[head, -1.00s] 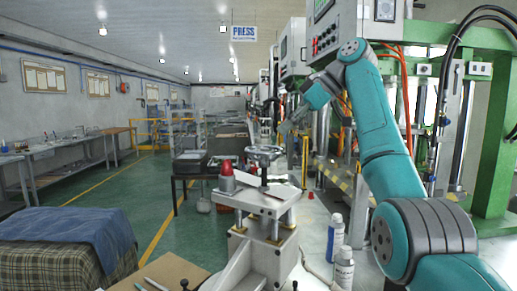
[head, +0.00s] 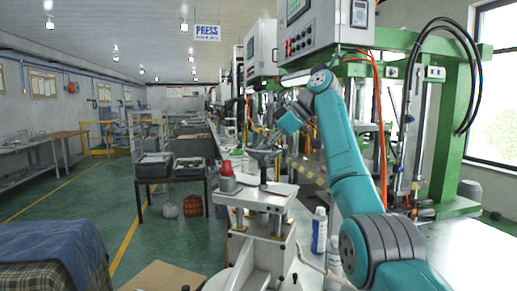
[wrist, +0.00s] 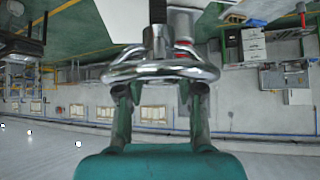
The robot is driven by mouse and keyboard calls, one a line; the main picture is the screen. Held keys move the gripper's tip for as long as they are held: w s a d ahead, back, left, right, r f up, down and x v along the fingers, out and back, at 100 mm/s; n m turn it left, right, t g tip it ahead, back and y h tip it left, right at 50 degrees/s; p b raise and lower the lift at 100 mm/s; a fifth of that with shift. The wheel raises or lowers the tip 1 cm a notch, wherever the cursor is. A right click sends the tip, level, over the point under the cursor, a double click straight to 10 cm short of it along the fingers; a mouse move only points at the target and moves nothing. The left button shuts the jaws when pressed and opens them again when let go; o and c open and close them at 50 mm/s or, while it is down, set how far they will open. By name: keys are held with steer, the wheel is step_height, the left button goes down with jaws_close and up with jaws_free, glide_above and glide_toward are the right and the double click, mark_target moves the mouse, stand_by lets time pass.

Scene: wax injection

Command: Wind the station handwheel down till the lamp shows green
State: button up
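The station handwheel (head: 264,155), a chrome ring on a dark upright screw, stands on top of the pale metal wax station (head: 262,195). It also shows in the wrist view (wrist: 160,72), large and close. A dome lamp (head: 226,168) on a grey base, left of the wheel, looks red; no green shows. My gripper (head: 276,142) reaches the wheel from the upper right. In the wrist view its two fingers (wrist: 160,92) are spread wide, with their tips at the near rim. Whether they touch the rim is unclear.
A cardboard piece (head: 165,277) lies at front left, near a cloth-covered block (head: 50,250). A dark table with trays (head: 172,168) stands behind. Green press frames (head: 440,130) and a control box (head: 325,30) fill the right.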

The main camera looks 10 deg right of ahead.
jaws_close()
